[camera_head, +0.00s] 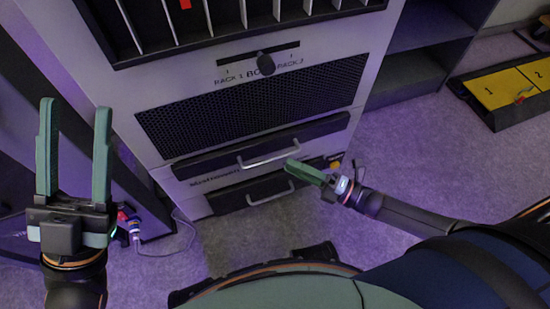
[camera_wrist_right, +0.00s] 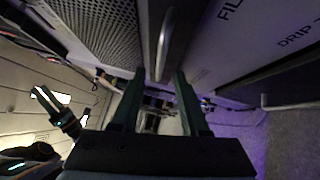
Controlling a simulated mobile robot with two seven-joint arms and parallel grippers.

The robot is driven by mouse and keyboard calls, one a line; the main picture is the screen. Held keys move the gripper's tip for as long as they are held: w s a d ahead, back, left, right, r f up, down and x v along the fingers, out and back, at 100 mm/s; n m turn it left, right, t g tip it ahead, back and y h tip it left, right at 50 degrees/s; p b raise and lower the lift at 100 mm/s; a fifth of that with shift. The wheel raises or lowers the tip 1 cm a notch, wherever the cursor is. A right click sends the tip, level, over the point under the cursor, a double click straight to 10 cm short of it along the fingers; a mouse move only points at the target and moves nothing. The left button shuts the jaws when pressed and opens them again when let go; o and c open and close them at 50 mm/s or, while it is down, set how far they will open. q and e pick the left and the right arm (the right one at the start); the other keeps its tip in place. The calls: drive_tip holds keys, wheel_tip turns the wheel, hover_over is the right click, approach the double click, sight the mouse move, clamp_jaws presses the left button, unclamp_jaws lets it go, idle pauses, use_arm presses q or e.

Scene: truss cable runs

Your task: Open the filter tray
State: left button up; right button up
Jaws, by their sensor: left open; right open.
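The filter tray (camera_head: 320,129) is the upper of two dark drawer fronts low on the grey cabinet, and it looks closed. Its silver bar handle (camera_head: 268,159) also shows in the right wrist view (camera_wrist_right: 165,40), where a label starting "FIL" is partly visible. My right gripper (camera_head: 301,170) is open at the right end of this handle. In the wrist view its fingertips (camera_wrist_right: 158,75) lie on either side of the handle's near end; I cannot tell whether they touch it. My left gripper (camera_head: 75,108) is open, empty and raised at the left, away from the tray.
The lower drawer (camera_head: 240,196), with a "DRIP" label in the wrist view (camera_wrist_right: 296,42), has its own handle (camera_head: 270,193) close below. A mesh panel (camera_head: 250,105) and a black knob (camera_head: 266,64) are above. Yellow numbered panels (camera_head: 500,88) lie at right. Carpet in front is mostly clear.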

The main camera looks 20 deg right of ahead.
sight(276, 158)
drive_tip(key=b+x, duration=0.1)
drive_tip(key=x, duration=0.4)
drive_tip(key=shift+w+a, duration=0.25)
drive_tip(key=shift+w, duration=0.05)
drive_tip(key=shift+c, duration=0.4)
clamp_jaws()
idle(0.7)
